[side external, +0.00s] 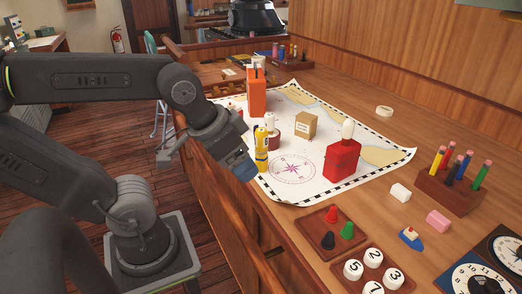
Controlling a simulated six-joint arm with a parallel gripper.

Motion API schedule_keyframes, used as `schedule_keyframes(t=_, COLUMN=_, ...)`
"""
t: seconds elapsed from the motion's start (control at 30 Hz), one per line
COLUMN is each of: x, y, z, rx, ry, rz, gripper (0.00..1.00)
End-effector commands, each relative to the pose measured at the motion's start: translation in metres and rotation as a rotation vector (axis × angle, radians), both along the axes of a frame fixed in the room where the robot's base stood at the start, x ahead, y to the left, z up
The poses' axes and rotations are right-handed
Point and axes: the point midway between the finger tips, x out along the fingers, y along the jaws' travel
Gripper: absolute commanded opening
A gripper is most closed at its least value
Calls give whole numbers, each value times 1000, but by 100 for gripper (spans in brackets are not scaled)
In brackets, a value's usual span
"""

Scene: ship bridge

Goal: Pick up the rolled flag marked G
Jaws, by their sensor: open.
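My gripper (241,170) is at the end of the arm, pointing down over the near-left edge of the chart table; its fingers are small and partly hidden by the wrist. No letter G is readable. A yellow upright roll-like item (261,152) with a dark mark stands on the chart just right of my gripper; I cannot tell whether it is the flag marked G. I cannot see anything held. Part of the chart's left side is hidden behind my arm.
On the chart (290,190) stand an orange box-like item (256,92), a cardboard box (306,126) and a red container (342,161). A wooden pencil block (447,193), a tray of coloured pegs (330,229) and numbered white pieces (374,257) lie nearer.

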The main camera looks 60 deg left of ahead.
Motion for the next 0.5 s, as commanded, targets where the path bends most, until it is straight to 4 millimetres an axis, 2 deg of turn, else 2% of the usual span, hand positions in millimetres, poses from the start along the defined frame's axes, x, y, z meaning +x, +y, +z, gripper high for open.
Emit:
schedule_keyframes(t=0.17, x=11, y=10, z=6, rx=-3, ry=13, rz=67, gripper=69)
schedule_keyframes(t=0.27, x=33, y=32, z=19, rx=-11, ry=38, rz=215, gripper=69)
schedule_keyframes(t=0.4, x=66, y=76, z=36, rx=-25, ry=74, rz=469, gripper=69)
schedule_keyframes(t=0.5, x=82, y=104, z=42, rx=-31, ry=89, rz=611, gripper=69)
